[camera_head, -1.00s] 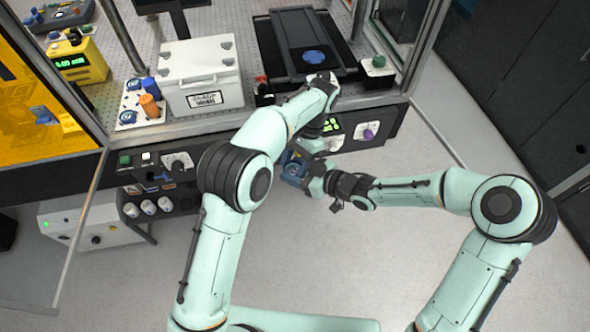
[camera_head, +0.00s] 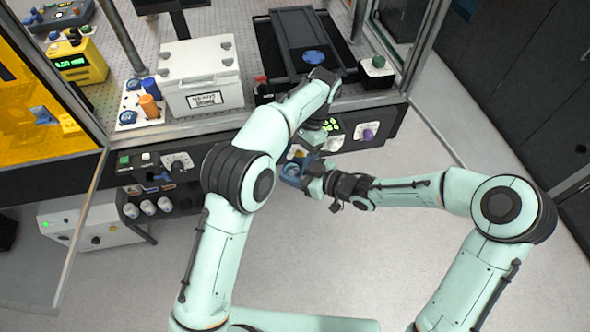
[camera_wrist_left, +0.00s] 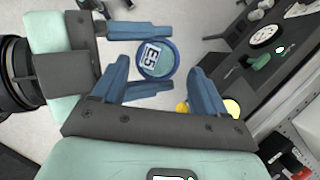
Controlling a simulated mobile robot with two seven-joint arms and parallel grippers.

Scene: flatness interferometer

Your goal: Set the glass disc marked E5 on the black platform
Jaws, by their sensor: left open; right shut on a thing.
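The glass disc marked E5 (camera_wrist_left: 155,58) is round and teal with a blue rim and a white label. My right gripper (camera_wrist_left: 140,60) is shut on it, its blue fingers on two opposite sides of the rim. My left gripper (camera_wrist_left: 162,88) is open, with its fingers reaching up either side of the disc's lower part; I cannot tell whether they touch it. In the head view both grippers meet in front of the bench, where the disc (camera_head: 294,170) is partly hidden. The black platform (camera_head: 297,29) stands on the bench at the back, with a blue round piece (camera_head: 314,57) on it.
A white lidded box (camera_head: 203,75) stands left of the platform. A green-knobbed box (camera_head: 377,69) is at its right. The bench's front panel (camera_head: 375,128) with knobs lies just behind the grippers. The floor before it is clear.

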